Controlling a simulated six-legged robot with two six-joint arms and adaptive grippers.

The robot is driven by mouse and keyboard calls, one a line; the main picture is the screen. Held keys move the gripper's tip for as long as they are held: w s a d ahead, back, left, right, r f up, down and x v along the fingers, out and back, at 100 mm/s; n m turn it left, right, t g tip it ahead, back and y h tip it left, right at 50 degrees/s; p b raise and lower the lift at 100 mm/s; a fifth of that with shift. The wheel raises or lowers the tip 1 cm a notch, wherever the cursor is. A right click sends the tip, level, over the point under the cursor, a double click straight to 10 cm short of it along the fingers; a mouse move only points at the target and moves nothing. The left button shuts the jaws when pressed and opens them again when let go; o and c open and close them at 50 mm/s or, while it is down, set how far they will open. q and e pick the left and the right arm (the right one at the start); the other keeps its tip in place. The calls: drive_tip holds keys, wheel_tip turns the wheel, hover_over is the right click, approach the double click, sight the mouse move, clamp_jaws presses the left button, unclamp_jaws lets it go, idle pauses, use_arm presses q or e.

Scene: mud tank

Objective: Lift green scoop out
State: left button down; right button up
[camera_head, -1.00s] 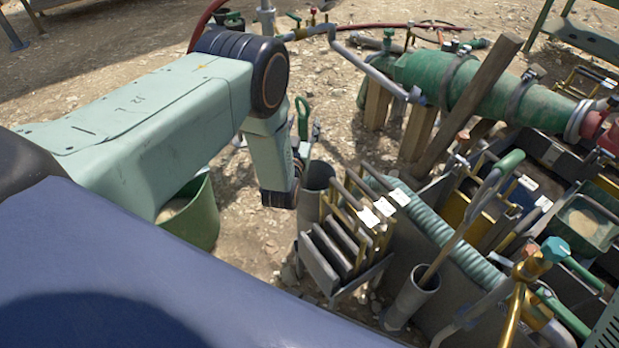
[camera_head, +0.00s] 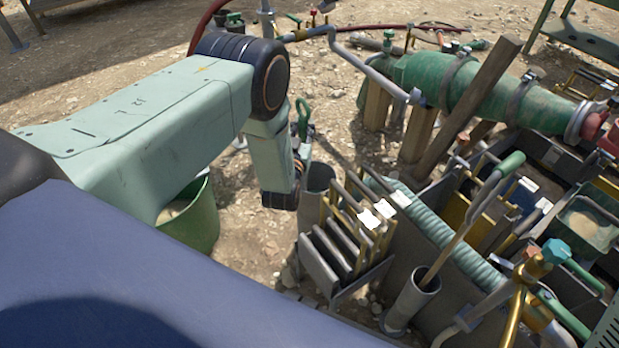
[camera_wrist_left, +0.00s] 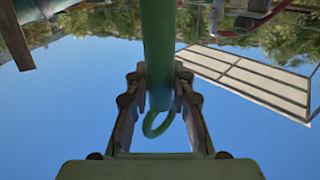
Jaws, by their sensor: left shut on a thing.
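My left gripper (camera_wrist_left: 159,92) is shut on the green scoop's handle (camera_wrist_left: 158,38) in the left wrist view. The handle runs up and down between the fingers, and its round loop end (camera_wrist_left: 158,124) shows just past them. In the head view the green loop (camera_head: 302,112) shows upright just right of my left arm's wrist. My left gripper (camera_head: 304,136) is partly hidden behind that wrist there. A grey upright tube (camera_head: 319,178) stands just below and right of it. The scoop's lower end is hidden, so I cannot tell whether it is inside the tube. My right gripper is not in view.
A rack of grey plates (camera_head: 338,250) stands close in front of the tube. A second tube (camera_head: 411,302) holds another green-handled tool (camera_head: 470,205). A green bucket (camera_head: 200,222) sits under my left arm. A large green pipe (camera_head: 430,80) lies behind. Gravelly ground is open at back left.

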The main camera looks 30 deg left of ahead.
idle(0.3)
use_arm(q)
wheel_tip(320, 180, up, 18)
drive_tip(key=p, duration=0.7)
